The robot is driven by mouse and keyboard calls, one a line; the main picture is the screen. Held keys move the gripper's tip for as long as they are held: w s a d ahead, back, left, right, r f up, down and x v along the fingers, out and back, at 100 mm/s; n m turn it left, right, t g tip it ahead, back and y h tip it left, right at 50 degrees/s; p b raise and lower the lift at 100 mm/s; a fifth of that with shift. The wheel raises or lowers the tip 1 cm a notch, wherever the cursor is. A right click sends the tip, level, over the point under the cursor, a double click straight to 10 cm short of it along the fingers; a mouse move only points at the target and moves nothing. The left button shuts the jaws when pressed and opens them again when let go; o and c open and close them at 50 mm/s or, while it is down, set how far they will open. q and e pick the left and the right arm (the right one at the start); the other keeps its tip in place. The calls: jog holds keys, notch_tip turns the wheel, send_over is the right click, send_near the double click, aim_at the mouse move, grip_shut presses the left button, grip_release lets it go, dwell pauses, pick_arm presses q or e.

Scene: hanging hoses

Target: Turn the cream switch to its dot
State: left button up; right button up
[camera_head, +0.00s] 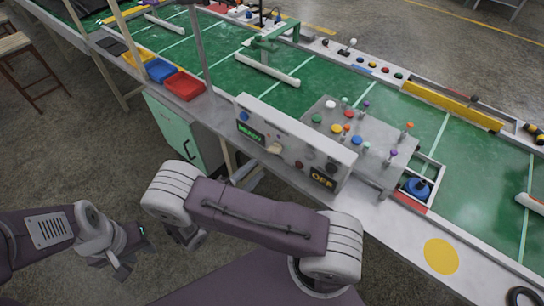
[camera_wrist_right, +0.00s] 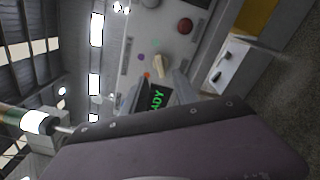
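The cream switch (camera_head: 275,148) is on the front face of the grey control panel (camera_head: 297,152), just right of the green READY display (camera_head: 250,133). In the right wrist view the cream switch (camera_wrist_right: 159,63) is a long knob with orange (camera_wrist_right: 147,75), purple (camera_wrist_right: 140,56) and green (camera_wrist_right: 155,43) dots beside it. My right gripper (camera_wrist_right: 163,88) shows two grey fingers apart, with the READY display between them; the switch lies beyond their tips, apparently untouched. In the head view my right arm hides most of it. My left gripper (camera_head: 132,254) is at lower left, apparently open and empty, away from the panel.
An orange OFF display (camera_head: 323,180) and a red button (camera_wrist_right: 184,26) are on the same panel. Behind it a grey plate (camera_head: 350,130) carries several coloured knobs and levers. Blue and red trays (camera_head: 184,86) stand left on the bench. A green cabinet (camera_head: 180,132) is below.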

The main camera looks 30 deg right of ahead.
aim_at(273, 153)
jog(key=x, duration=0.9)
jog(key=shift+p, duration=0.35)
jog(key=shift+c, duration=0.3)
grip_shut()
